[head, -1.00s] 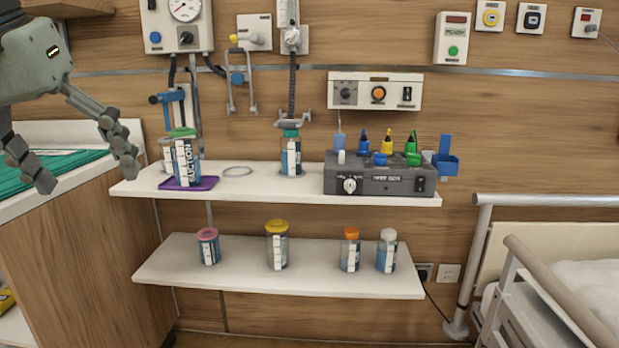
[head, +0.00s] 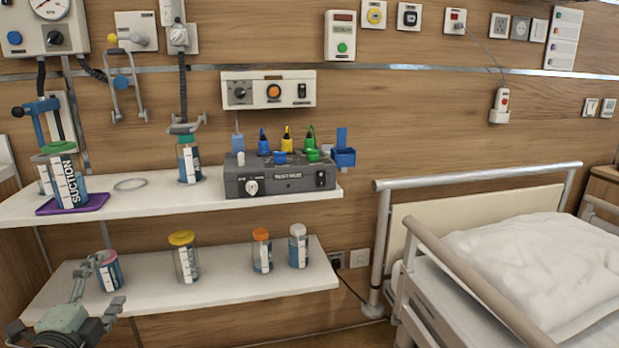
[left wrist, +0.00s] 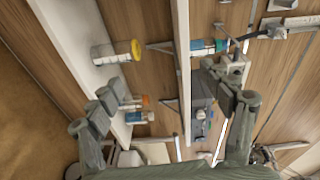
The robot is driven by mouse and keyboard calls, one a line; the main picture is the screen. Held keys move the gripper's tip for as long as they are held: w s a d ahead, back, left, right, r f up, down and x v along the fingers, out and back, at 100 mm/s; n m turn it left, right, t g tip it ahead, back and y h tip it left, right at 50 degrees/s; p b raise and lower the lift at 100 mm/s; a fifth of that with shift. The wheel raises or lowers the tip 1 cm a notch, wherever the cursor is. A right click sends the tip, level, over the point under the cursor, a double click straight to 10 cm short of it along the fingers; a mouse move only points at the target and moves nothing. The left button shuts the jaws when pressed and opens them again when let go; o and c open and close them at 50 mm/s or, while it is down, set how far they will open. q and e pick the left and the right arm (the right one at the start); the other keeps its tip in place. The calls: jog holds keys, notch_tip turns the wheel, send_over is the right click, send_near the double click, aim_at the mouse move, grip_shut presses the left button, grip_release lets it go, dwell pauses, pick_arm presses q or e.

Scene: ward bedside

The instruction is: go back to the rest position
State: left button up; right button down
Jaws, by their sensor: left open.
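My left gripper (head: 110,282) is low at the left of the head view, in front of the left end of the lower shelf. Its fingers are spread with nothing between them. One fingertip overlaps the pink-lidded jar (head: 110,273) in the picture; I cannot tell if they touch. In the left wrist view the two fingers of the left gripper (left wrist: 165,88) stand wide apart, with shelves and jars beyond them. My right gripper is not in view.
The lower shelf (head: 220,285) holds several lidded jars. The upper shelf (head: 150,205) holds a suction jar (head: 68,185) on a purple tray (head: 90,206) and a grey box (head: 280,180). A railed bed (head: 540,260) stands at right.

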pick_arm(q)
jog(key=s+f+n+g+y, duration=0.1)
jog(key=s+f+n+g, duration=0.15)
jog(key=f, duration=0.45)
jog(key=s+f+n+g+y, duration=0.1)
jog(key=s+f+n+g, duration=0.1)
jog(key=s+f+n, duration=0.3)
jog(key=s+d+f+n+g+h, duration=0.1)
jog(key=s+d+f+n+g, duration=0.2)
jog(key=s+f, duration=0.5)
jog(key=s+d+f+n+g+h, duration=0.1)
jog(key=s+d+f+n+g, duration=0.3)
jog(key=s+f, duration=0.5)
jog(key=d+f+g, duration=0.2)
jog(key=d+f, duration=0.1)
jog(key=f, duration=0.1)
jog(key=shift+s+d+f, duration=0.15)
jog(key=shift+s+f, duration=0.15)
jog(key=shift+g, duration=0.25)
